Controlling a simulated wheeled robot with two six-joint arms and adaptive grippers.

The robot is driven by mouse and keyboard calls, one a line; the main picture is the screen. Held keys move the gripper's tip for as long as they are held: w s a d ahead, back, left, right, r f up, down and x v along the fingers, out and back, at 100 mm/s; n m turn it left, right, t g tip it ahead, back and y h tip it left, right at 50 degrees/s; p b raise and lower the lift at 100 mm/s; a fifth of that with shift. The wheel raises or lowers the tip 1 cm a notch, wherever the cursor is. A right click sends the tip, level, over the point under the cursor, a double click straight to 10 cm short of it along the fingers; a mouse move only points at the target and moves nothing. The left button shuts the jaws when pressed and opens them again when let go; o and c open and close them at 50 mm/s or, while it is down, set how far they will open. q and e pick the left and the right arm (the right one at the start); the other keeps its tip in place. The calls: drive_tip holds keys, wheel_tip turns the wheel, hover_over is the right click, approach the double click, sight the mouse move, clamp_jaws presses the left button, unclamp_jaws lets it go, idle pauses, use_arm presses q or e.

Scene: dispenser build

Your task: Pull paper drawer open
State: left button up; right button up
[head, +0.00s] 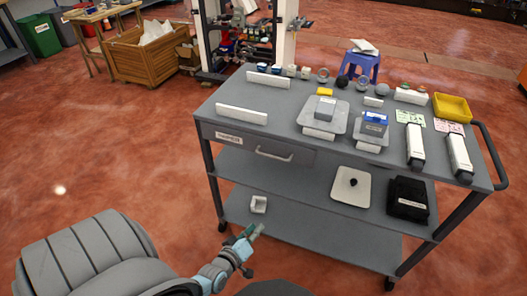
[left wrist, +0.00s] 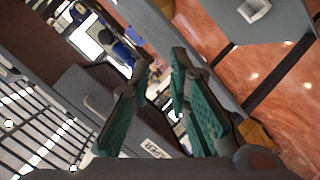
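The paper drawer (head: 245,147) is a grey front under the cart's top, with a white PAPER label (head: 229,138) at its left and a pale bar handle (head: 273,156). It looks closed, roughly flush with the cart. My left gripper (head: 252,230) is below and in front of the drawer, near the lower shelf, apart from the handle. In the left wrist view the teal fingers (left wrist: 161,68) stand apart with nothing between them. The label (left wrist: 155,148) and handle (left wrist: 92,103) show beyond them, the handle to the left. My right gripper is not in view.
The grey cart (head: 300,100) carries white strips, devices and a yellow tray (head: 452,107) on top. The red floor left of the cart is clear.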

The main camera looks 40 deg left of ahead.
use_arm(q)
drive_tip(key=w+a+r+n+t+y+b, duration=0.2)
drive_tip(key=w+r+n+t+b, duration=0.1)
drive_tip(key=w+r+n, duration=0.15)
drive_tip(key=n+t+y+b, duration=0.2)
drive_tip(key=n+t, duration=0.1)
drive_tip(key=n, duration=0.3)
approach(271, 156)
drive_tip(key=shift+m, duration=0.35)
drive_tip(key=x, duration=0.3)
drive_tip(key=b+x, duration=0.1)
drive_tip(key=x, duration=0.2)
drive_tip(key=b+x, duration=0.1)
drive_tip(key=x, duration=0.3)
drive_tip(key=shift+w+f, duration=0.1)
drive_tip(key=shift+f, duration=0.2)
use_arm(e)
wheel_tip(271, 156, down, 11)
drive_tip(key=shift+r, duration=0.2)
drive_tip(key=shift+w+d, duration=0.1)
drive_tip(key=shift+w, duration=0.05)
use_arm(q)
clamp_jaws()
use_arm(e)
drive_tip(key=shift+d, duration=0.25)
